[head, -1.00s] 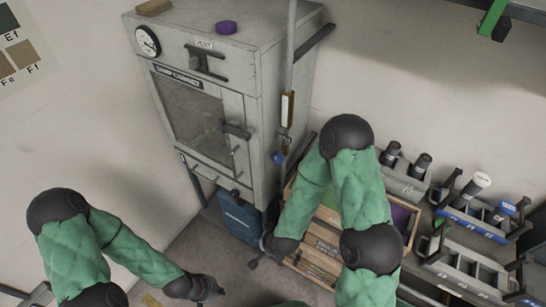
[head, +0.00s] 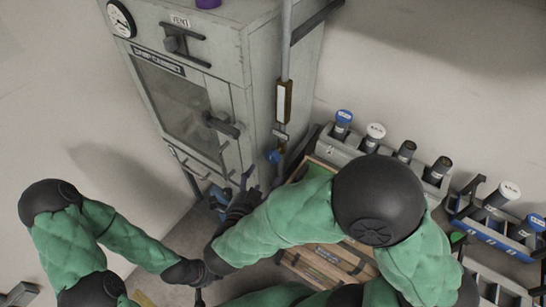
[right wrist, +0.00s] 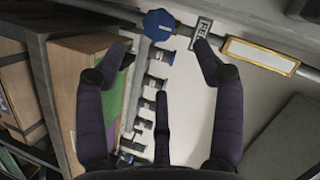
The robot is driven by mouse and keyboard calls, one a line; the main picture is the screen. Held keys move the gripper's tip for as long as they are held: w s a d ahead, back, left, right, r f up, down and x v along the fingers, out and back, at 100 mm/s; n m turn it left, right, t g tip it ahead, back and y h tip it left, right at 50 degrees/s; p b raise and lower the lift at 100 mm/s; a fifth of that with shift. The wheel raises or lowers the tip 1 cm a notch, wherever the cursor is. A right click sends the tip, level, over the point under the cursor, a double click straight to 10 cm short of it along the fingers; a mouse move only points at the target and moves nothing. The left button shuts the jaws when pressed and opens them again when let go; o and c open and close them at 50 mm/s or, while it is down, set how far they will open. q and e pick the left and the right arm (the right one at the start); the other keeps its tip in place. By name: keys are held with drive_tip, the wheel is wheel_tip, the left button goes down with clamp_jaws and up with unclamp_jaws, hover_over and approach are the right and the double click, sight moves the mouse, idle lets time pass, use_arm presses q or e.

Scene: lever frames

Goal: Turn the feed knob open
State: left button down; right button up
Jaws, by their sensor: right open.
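The feed knob is a blue knob (right wrist: 159,25) on a grey pipe at the top of the right wrist view, beside a small FEED tag (right wrist: 201,29). In the head view the blue knob (head: 274,157) sits on the pipe at the cabinet's right side. My right gripper (right wrist: 152,66) is open and empty, its dark fingers spread below the knob and apart from it. In the head view my right gripper (head: 240,196) is in front of the cabinet's lower part, left of and below the knob. My left gripper (head: 199,296) is low in the head view, mostly hidden.
The grey cabinet (head: 240,85) with a gauge and door handle stands behind. A wooden crate (head: 325,262) is below the knob, partly behind my right arm. Racks with capped bottles (head: 375,135) stand at the right. The wall above them is clear.

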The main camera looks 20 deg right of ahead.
sight(272, 159)
drive_tip(key=b+x, duration=0.3)
drive_tip(key=x, duration=0.6)
drive_tip(key=shift+d+f, duration=0.1)
drive_tip(key=shift+w+d, duration=0.35)
drive_tip(key=shift+w, duration=0.2)
drive_tip(key=c, duration=1.1)
